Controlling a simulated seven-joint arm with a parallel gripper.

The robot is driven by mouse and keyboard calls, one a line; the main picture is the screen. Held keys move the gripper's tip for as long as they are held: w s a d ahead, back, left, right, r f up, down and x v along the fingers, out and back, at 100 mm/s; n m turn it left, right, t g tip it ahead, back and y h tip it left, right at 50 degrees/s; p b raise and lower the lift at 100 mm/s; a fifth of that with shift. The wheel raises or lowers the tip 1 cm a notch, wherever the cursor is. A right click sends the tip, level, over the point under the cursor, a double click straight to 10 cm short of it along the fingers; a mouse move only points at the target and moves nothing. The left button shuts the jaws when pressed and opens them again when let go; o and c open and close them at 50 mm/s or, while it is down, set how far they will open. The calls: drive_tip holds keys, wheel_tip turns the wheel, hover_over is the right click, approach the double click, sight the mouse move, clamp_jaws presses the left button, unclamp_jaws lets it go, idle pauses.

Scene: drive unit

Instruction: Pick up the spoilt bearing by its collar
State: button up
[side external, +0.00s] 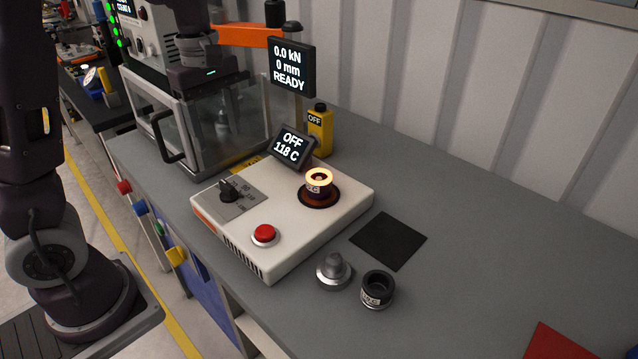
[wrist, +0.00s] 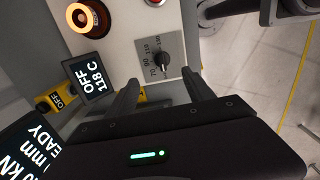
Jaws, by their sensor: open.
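A bearing with a dark collar and a glowing orange top (side external: 319,184) stands upright on the round plate of the white heater (side external: 312,228). It also shows at the top left of the wrist view (wrist: 82,17). A second dark collared part (side external: 377,290) with a pale label stands on the bench in front of the heater. I cannot read which one is marked spoilt. My gripper (wrist: 160,76) is open and empty, its two fingers apart over the heater's dial side. In the side view my gripper's body is at the upper left, away from both bearings; its fingertips are unclear there.
The heater's display (side external: 293,146) reads OFF, 118 C. A red button (side external: 265,234) and dial (side external: 229,188) sit on the heater. A metal stepped piece (side external: 334,270) and black mat (side external: 388,240) lie nearby. A clear-walled press (side external: 215,115) stands behind. The right bench is mostly clear.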

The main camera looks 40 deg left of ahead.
sight(319, 183)
drive_tip(key=w+d+f+n+t+h, duration=0.2)
drive_tip(key=w+d+n+t+h, duration=0.4)
drive_tip(key=d+h, duration=0.45)
drive_tip(key=w+f+t, duration=0.1)
drive_tip(key=f, duration=0.2)
drive_tip(key=w+a+f+n+t, duration=0.1)
drive_tip(key=f, duration=0.2)
drive_tip(key=w+a+f+n+t, duration=0.1)
drive_tip(key=w+f, duration=0.1)
drive_tip(key=f, duration=0.1)
drive_tip(key=shift+f+y, duration=0.25)
drive_tip(key=x, duration=0.7)
drive_tip(key=shift+w+a+f, duration=0.1)
drive_tip(key=shift+a+f, duration=0.2)
clamp_jaws()
